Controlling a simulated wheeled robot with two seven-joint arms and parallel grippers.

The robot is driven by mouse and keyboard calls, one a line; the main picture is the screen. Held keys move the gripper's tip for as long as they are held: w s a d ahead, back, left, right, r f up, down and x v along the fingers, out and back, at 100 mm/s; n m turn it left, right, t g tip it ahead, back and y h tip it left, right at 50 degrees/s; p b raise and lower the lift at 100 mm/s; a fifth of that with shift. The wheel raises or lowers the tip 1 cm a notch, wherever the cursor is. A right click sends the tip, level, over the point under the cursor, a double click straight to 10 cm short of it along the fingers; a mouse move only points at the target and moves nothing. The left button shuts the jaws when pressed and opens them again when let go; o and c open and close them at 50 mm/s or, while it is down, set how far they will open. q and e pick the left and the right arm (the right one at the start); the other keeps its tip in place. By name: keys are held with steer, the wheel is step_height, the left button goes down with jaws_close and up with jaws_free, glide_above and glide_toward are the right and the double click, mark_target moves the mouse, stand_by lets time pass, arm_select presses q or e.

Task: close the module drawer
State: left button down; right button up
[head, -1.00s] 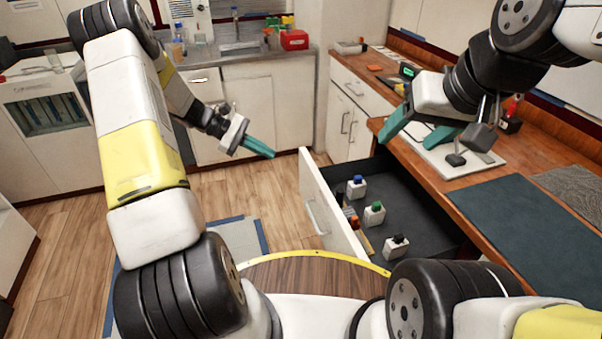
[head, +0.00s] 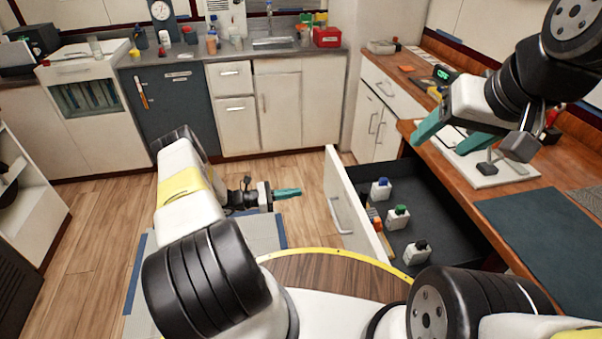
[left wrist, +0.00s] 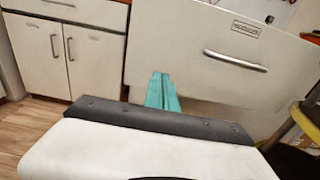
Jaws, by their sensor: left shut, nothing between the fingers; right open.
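The module drawer (head: 345,198) is pulled out from under the wooden bench on the right, its white front facing left. My right gripper (head: 447,134) is open and empty above the bench.
The wooden bench (head: 424,82) carries a white board (head: 490,172) and a dark mat (head: 540,235). A round wood-topped surface with a yellow rim (head: 330,253) lies in front of me.

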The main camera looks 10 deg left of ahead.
mark_target(329, 187)
arm_select(q)
steer(key=x, duration=1)
steer(key=shift+d, duration=0.1)
steer(key=shift+w+d, duration=0.1)
steer(key=shift+d, duration=0.05)
